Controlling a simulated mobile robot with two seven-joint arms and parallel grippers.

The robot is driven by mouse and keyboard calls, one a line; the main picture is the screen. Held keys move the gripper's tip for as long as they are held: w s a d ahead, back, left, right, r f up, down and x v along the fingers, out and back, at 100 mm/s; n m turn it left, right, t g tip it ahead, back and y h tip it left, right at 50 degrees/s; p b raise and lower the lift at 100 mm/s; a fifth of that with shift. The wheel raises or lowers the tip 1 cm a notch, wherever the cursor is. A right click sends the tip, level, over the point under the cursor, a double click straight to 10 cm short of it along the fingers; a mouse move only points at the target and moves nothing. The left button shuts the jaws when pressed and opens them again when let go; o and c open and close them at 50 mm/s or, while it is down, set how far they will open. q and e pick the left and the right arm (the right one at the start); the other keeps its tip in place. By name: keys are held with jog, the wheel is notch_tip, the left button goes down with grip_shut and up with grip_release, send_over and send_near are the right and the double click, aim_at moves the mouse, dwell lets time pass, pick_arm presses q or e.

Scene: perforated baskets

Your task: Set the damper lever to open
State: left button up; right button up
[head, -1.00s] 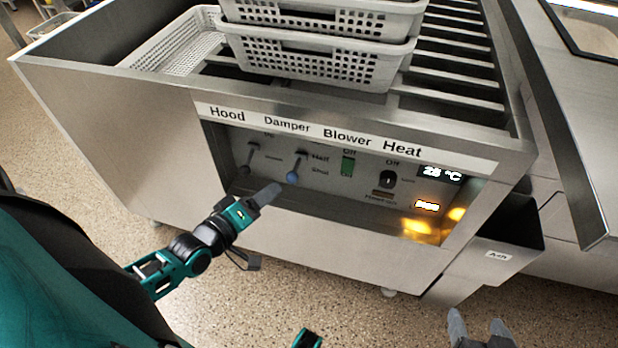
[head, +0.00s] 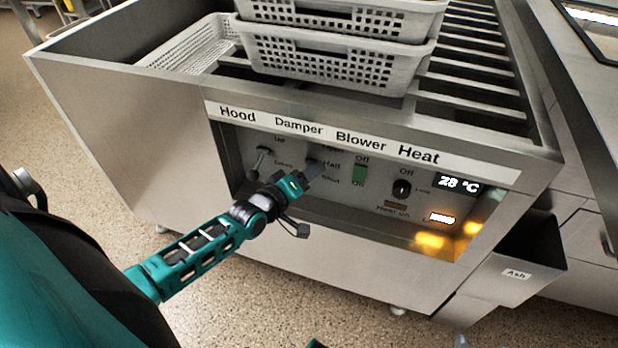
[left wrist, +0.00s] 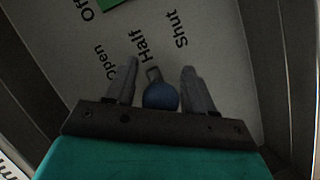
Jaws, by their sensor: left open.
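The damper lever has a blue ball knob (left wrist: 160,97) on a short stem, seen in the left wrist view. Panel labels Open, Half and Shut lie behind it. The knob appears roughly in line with Half, but I cannot tell its exact setting. My left gripper (head: 314,172) is at the Damper column of the control panel (head: 340,190) and hides most of the lever in the head view. In the left wrist view the open fingers (left wrist: 160,88) stand on either side of the knob, with gaps visible. Only a small tip of my right gripper shows at the bottom edge of the head view.
The hood lever (head: 259,160) stands close left of my left gripper. The green blower switch (head: 359,175) and black heat knob (head: 402,189) are to the right. White perforated baskets (head: 330,58) are stacked above. An ash bin (head: 512,262) is at the lower right.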

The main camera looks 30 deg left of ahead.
pick_arm(q)
jog(key=shift+w, duration=0.15)
grip_shut()
dwell(0.4)
